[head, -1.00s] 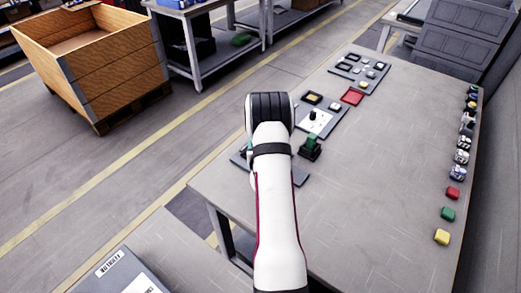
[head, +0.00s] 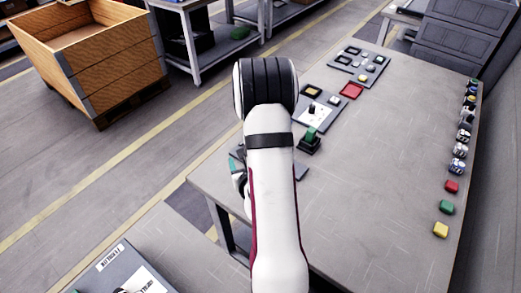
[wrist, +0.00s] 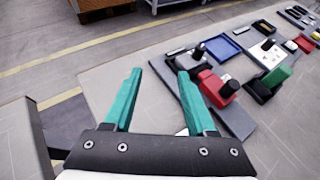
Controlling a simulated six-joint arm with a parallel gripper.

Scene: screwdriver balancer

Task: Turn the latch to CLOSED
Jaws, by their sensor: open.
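My gripper (wrist: 160,76) is open, with two teal fingers and nothing between them. In the head view it is mostly hidden behind my arm, with only a bit of teal (head: 234,165) showing. In the wrist view a red block with a dark knob (wrist: 218,88) sits on a dark plate just right of the right fingertip. A grey panel (head: 110,276) with white labels is cut off at the lower left of the head view; a dark part shows at its bottom edge. I cannot tell which part is the latch, and no CLOSED mark is readable.
A green block on a dark base (head: 310,140), a white plate with a black knob (head: 312,110) and a red tray (head: 351,91) are on the table. Several small coloured parts line its right edge. The table's right middle is clear. A wooden crate (head: 120,75) stands on the floor.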

